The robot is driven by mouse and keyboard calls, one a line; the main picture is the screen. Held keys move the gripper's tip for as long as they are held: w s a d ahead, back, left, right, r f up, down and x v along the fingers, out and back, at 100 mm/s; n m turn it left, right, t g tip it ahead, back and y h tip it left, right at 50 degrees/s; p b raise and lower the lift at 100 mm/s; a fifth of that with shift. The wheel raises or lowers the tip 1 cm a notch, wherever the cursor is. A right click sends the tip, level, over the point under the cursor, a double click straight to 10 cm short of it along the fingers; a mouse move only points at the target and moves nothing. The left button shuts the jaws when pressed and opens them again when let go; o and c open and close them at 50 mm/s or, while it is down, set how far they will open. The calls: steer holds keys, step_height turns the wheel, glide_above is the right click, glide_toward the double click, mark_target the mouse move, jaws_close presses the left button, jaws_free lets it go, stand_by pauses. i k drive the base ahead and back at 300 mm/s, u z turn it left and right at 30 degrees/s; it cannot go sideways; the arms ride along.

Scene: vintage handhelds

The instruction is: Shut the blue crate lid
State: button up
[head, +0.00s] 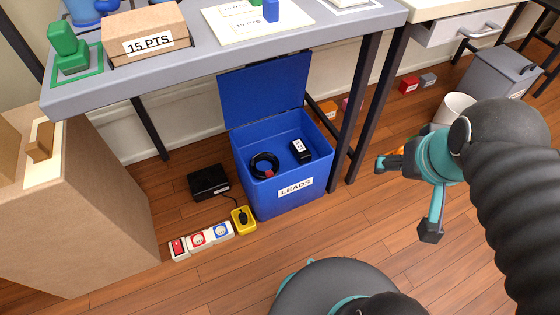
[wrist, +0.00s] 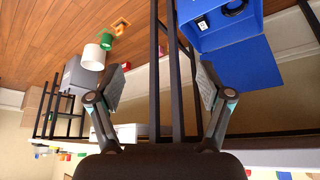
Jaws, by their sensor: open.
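The blue crate (head: 262,200), labelled LEADS, stands on the floor under the desk's front edge. Its blue lid (head: 262,92) is open, standing up from the back rim. A coiled black cable (head: 263,162) and a black power block (head: 300,150) are inside. My gripper (head: 405,200) is open and empty, to the right of the crate and apart from it.
The grey desk (head: 215,55) overhangs the crate, its dark leg (head: 357,105) close on the right. A white bin (head: 455,105) stands behind my arm.

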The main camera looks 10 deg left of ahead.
mark_target(262, 89)
steer(key=u, duration=0.5)
steer(key=k, duration=1.25)
steer(key=u, duration=0.75)
steer(key=i, duration=0.4)
steer(key=z, duration=0.15)
